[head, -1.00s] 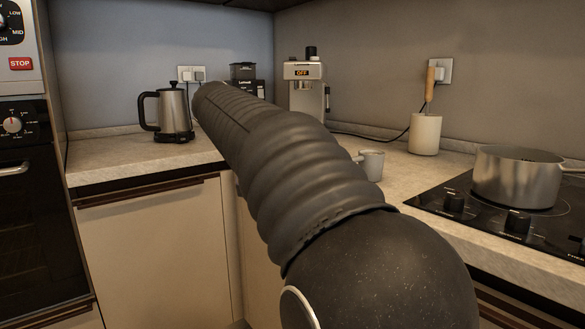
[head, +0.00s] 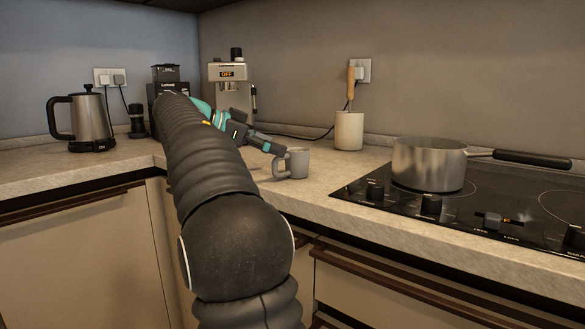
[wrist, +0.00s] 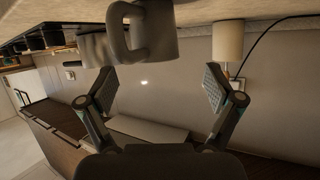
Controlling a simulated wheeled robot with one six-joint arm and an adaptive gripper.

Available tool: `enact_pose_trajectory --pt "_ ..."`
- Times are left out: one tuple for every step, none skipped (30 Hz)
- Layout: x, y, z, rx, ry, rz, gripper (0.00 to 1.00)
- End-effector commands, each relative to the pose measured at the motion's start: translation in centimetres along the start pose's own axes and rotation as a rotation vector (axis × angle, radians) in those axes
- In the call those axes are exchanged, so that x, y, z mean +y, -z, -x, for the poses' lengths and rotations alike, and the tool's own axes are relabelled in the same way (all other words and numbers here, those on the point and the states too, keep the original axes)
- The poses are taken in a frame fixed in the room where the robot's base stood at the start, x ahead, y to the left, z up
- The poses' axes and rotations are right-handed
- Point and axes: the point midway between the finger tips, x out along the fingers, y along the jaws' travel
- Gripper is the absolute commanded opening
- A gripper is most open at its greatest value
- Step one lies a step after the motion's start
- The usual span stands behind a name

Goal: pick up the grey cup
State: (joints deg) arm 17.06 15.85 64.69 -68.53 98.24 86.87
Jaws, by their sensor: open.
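The grey cup (head: 299,161) stands upright on the counter, left of the stove, with its handle on the left side. My gripper (head: 279,144) is just left of and above the cup in the head view, its fingers pointing toward it. My gripper (wrist: 158,88) is open and empty there. The cup lies beyond the fingertips and is not between them.
A pot (head: 428,164) sits on the black stove (head: 520,215) to the right. A white utensil holder (head: 349,130) stands behind the cup. A coffee machine (head: 231,90) and a kettle (head: 90,120) stand at the back left. The counter right around the cup is clear.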

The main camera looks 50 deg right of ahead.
Motion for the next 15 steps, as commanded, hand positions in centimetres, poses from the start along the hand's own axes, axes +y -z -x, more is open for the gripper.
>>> enact_pose_trajectory --pt "0.1 0.0 -0.5 0.0 -0.001 -0.001 0.91" --pt "0.1 0.0 -0.7 0.0 -0.001 -0.001 0.91" --pt "0.1 0.0 -0.9 -0.001 0.0 0.0 0.91" --pt "0.1 0.0 -1.1 -0.001 0.0 0.0 0.91" --pt "0.1 0.1 -1.2 -0.001 0.0 0.0 0.91" --pt "0.1 0.1 -1.4 -0.001 0.0 0.0 0.91" --pt "0.1 0.1 -1.6 -0.001 0.0 0.0 0.91" --pt "0.2 0.2 -1.9 -0.001 -0.001 0.0 0.91" --pt "0.3 0.2 -2.3 -0.001 -0.001 0.0 0.91" --pt "0.4 0.3 -2.8 -0.001 -0.001 0.0 0.91" --pt "0.4 0.4 -3.2 -0.001 -0.002 0.0 0.91" --pt "0.5 0.5 -3.8 -0.001 -0.002 0.001 0.91" --pt "0.6 0.5 -4.2 -0.002 -0.002 0.001 0.91" --pt "0.6 0.5 -4.7 -0.002 -0.002 0.001 0.91" --pt "0.6 0.5 -5.2 -0.002 -0.002 0.002 0.91"
